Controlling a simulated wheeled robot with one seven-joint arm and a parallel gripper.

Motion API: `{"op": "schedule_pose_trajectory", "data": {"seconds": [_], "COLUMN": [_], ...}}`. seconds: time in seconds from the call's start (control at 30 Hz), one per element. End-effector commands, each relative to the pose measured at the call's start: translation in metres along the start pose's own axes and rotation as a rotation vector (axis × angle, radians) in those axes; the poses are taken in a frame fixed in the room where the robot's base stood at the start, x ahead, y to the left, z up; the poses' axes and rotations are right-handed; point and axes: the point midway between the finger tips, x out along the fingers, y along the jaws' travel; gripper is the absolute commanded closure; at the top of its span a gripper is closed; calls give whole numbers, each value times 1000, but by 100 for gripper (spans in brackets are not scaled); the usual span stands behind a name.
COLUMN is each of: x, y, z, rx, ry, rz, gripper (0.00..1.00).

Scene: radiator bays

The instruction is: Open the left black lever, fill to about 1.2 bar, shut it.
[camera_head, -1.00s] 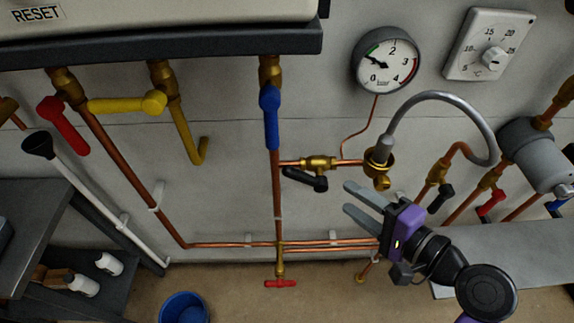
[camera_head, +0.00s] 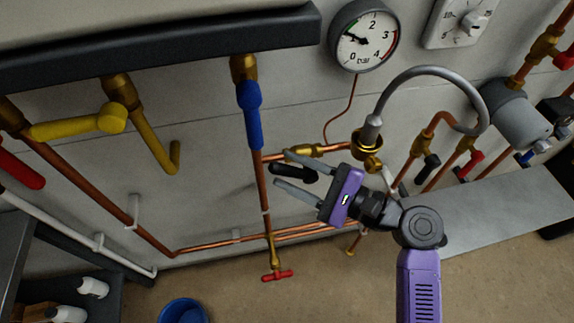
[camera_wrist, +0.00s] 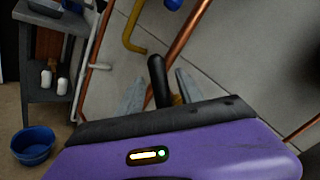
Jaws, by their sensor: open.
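The left black lever (camera_head: 296,173) sits on a brass valve in the short copper branch right of the blue-handled pipe. It appears to run nearly along that branch. My gripper (camera_head: 283,169) is open, with its two grey fingers around the lever; the wrist view shows the black lever (camera_wrist: 158,82) standing between the fingers. I cannot tell whether they touch it. The round pressure gauge (camera_head: 364,40) reads 0 to 4 bar, and its needle points left, close to the 1. A grey hose (camera_head: 424,70) loops from the brass fitting (camera_head: 368,142).
A second black lever (camera_head: 427,167) and a red one (camera_head: 470,164) lie to the right. The blue lever (camera_head: 250,112) hangs just left of my gripper. Below are a small red tap (camera_head: 277,275) and a blue bucket (camera_head: 183,312). A grey shelf (camera_head: 490,225) is at the right.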

Motion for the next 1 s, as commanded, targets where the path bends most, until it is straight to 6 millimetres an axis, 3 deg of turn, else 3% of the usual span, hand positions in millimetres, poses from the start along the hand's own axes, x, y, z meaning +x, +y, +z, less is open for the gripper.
{"op": "schedule_pose_trajectory", "data": {"seconds": [0.13,0.4,0.47,0.63,1.0], "x": [11,12,12,12,12], "y": [0,0,0,0,1], "z": [1,0,0,0,0], "rx": [-1,-1,-1,-1,-1], "ry": [-1,0,0,0,0], "rz": [1,1,1,1,1], "gripper": [57,57,65,98,100]}}
